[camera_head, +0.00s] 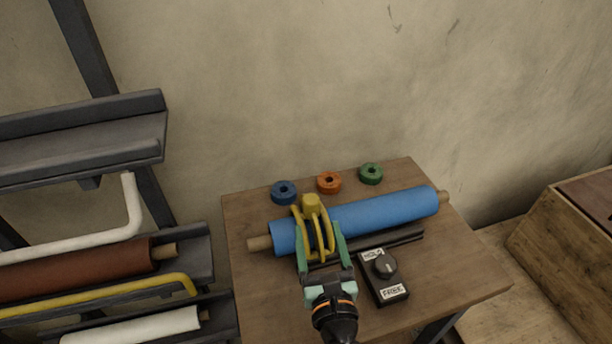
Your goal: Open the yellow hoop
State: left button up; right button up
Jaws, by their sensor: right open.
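The yellow hoop (312,204) sits around the left part of a blue sheet roll (385,212) on the wooden table. It has several curved bands and a block-like knob on top. The roll lies slantwise, with a wooden core end showing on each side. My right gripper (319,240) reaches in from the front. Its green fingers are open, one on each side of the hoop's front part. I cannot tell whether the fingers touch the hoop. The gripper hides the hoop's lower front. My left gripper is not in view.
Blue (284,192), orange (329,182) and green (371,173) rings lie behind the roll. A black dial box (384,277) labelled "HOLD" and "FREE" stands right of my gripper. A dark rack (75,140) with rolls is at left. A wooden crate (565,235) is at right. The table's front right is clear.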

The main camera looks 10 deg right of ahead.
aim_at(310, 195)
jog(key=w, duration=1.2)
jog(key=shift+a, duration=0.3)
jog(key=shift+s, duration=0.1)
grip_shut()
dwell(0.7)
